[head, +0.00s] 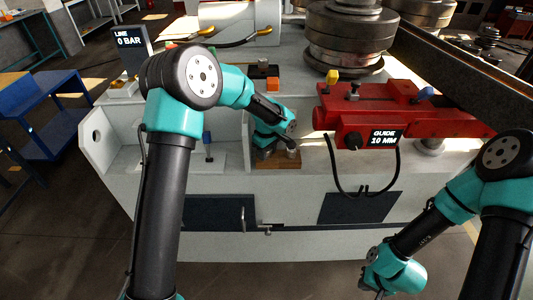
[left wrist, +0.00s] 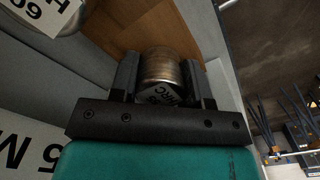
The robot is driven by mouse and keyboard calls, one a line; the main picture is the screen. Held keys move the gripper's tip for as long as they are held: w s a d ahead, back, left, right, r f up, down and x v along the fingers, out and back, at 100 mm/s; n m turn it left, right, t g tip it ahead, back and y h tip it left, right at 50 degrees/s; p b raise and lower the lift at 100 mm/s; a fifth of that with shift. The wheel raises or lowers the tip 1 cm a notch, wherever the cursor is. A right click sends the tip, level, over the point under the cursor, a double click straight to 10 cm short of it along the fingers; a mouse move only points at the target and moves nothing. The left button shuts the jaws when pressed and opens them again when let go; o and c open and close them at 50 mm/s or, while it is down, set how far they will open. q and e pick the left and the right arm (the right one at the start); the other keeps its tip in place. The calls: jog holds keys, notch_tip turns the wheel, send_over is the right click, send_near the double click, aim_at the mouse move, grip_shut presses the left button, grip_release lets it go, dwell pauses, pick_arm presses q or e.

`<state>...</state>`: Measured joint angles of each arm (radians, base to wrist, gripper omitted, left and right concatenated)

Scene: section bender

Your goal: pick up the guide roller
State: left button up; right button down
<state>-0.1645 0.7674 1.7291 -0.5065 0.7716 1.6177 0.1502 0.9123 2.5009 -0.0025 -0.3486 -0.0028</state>
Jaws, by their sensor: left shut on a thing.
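The guide roller (left wrist: 162,68) is a worn steel cylinder with a white label reading HRC. In the left wrist view it sits between the two dark fingers of my left gripper (left wrist: 163,85), which is shut on it. In the head view my left gripper (head: 278,146) points down at a small wooden board (head: 278,162) on the machine's front ledge, and the arm partly hides the rollers there. The board also shows behind the roller in the left wrist view (left wrist: 120,25). My right gripper (head: 378,288) hangs low at the right, away from the machine; its fingers are unclear.
Another labelled roller (left wrist: 42,12) is at the upper left of the left wrist view. A red guide block (head: 405,112) reading GUIDE 10 MM stands right of the board. A grey bin wall (head: 100,140) and a blue-topped pin (head: 207,138) are to the left.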

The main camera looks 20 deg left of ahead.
pick_arm(q)
jog(key=shift+r, duration=0.15)
jog(key=shift+r, duration=1.45)
jog(key=shift+s+d+r, duration=0.1)
jog(key=shift+s+r, duration=0.15)
jog(key=shift+s, duration=0.05)
jog(key=s+d+r, duration=0.1)
jog(key=s+d, duration=0.3)
jog(key=s, duration=1.1)
jog(key=shift+d+r, duration=0.15)
jog(key=shift+w, duration=0.1)
